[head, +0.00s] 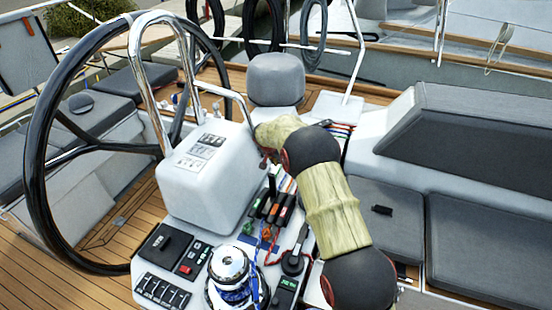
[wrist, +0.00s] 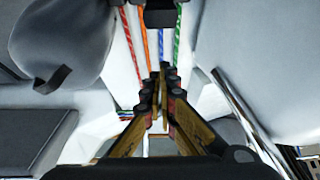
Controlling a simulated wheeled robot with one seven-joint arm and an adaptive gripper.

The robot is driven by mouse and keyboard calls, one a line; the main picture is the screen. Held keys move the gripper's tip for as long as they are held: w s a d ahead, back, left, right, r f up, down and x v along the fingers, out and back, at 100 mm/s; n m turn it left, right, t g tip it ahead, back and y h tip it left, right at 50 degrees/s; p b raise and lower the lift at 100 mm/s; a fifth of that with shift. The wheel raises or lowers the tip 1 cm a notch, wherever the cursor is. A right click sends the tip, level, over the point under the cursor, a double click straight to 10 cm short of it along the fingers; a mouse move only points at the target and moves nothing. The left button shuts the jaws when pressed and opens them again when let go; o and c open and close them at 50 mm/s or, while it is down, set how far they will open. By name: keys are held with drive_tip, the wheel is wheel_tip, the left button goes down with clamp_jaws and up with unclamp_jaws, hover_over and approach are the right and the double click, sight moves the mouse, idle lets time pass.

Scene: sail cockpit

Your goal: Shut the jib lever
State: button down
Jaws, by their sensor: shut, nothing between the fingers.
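A row of rope-clutch levers (head: 271,209) sits on the white console, with black, orange and red colouring. One dark lever (head: 271,184) stands more upright than the others. I cannot read any label, so I cannot tell which one is the jib lever. My gripper (wrist: 162,75) shows in the wrist view with its fingers together and nothing between them. It points along red, orange, blue and green ropes. A black block (wrist: 160,16) lies ahead at the top of that view. In the head view my arm hides most of the gripper, near the levers' far end.
A winch (head: 229,265) with blue rope stands in front of the levers. The white pedestal (head: 208,165) with a steel rail and the large black wheel (head: 38,150) are to the left. Grey cushioned seats (head: 490,235) lie to the right. A grey-topped post (head: 276,80) stands behind.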

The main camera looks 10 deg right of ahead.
drive_tip(key=s, duration=0.1)
drive_tip(key=s+a, duration=0.2)
drive_tip(key=shift+s+a+f, duration=0.1)
drive_tip(key=shift+s+f, duration=0.05)
drive_tip(key=shift+f, duration=0.1)
drive_tip(key=shift+a+f+b, duration=0.1)
drive_tip(key=shift+a+b, duration=0.05)
drive_tip(key=shift+b, duration=0.5)
